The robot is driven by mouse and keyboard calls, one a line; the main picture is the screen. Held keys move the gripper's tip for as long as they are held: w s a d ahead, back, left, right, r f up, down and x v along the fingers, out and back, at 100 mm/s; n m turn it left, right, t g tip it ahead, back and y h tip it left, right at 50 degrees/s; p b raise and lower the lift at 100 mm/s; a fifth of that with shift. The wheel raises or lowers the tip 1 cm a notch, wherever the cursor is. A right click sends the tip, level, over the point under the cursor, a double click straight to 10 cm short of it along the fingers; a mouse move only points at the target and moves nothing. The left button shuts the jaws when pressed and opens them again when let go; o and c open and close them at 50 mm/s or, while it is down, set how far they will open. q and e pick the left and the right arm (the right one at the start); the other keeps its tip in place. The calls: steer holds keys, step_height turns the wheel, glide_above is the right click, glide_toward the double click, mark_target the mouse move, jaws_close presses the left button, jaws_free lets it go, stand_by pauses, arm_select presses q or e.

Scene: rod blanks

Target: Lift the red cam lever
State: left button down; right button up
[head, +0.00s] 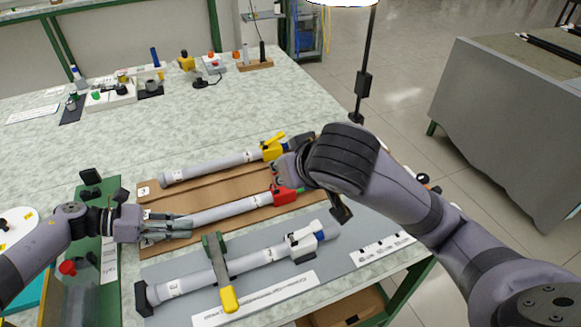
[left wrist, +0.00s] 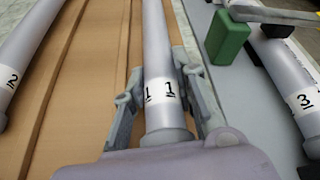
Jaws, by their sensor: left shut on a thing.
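A grey rod blank labelled 1 (head: 228,211) lies on the brown board, with the red cam lever (head: 282,195) at its right end. My left gripper (head: 186,227) is shut on this rod near its left end. In the left wrist view the fingers of my left gripper (left wrist: 160,95) lie on both sides of the rod blank (left wrist: 157,50), around the 1 label. My right gripper (head: 277,174) is just above the red cam lever, very close to it. Its fingers are small and partly hidden by its own wrist, so contact and opening are unclear.
Rod 2 (head: 210,166) with a yellow lever (head: 273,149) lies behind. Rod 3 (head: 190,283) with a white lever (head: 307,239) lies in front on a grey mat, under a green and yellow clamp (head: 219,265). A lamp post (head: 363,80) stands behind my right arm. The bench middle is clear.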

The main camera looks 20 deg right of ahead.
arm_select(q)
steer(key=c, duration=1.2)
jaws_free()
